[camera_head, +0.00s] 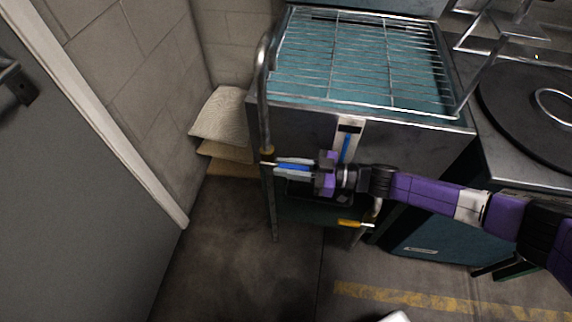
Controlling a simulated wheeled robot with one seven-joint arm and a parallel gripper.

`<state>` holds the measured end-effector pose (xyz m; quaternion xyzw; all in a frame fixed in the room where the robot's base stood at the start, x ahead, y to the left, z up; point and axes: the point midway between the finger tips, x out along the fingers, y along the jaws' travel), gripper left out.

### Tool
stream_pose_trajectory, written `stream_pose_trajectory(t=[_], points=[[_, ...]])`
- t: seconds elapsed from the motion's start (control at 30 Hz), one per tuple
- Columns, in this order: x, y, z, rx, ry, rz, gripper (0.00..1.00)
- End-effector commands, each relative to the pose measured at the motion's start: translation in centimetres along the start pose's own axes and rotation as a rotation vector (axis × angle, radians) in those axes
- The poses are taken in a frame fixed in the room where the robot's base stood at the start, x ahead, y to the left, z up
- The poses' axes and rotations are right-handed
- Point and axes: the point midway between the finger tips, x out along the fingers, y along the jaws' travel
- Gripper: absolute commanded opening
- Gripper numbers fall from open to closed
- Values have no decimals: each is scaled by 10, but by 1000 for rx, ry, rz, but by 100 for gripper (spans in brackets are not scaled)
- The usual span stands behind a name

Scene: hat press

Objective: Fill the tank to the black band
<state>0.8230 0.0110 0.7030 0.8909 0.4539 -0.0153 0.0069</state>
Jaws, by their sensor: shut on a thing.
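The metal tank (415,144) stands at the centre, with a wire rack over its open teal top. On its front is a pale gauge strip (337,147) with a black band (349,129) near the top. A blue column (346,146) shows in the gauge, its top just below the band; the gripper hides its lower end. A steel pipe (263,100) rises at the tank's left corner and bends over its rim, with a brass valve (267,157) on it. My gripper (285,171) is shut on the valve's blue lever (294,167), which points right.
A yellow-handled lever (350,223) sits low on the tank front, below my arm. Tan stacked sheets (221,117) lie by the wall at left. A round dark plate (530,97) is at right. Floor in front is clear.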

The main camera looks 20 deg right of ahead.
Motion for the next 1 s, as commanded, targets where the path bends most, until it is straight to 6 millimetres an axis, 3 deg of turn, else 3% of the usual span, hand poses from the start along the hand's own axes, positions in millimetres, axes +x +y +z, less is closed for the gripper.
stream_pose_trajectory(t=[0.1,0.6,1.0], points=[[0,0,-11,-1,-63,-3,0],[4,-1,-24,-1,-309,-4,0],[5,-1,-22,-1,-386,-1,0]])
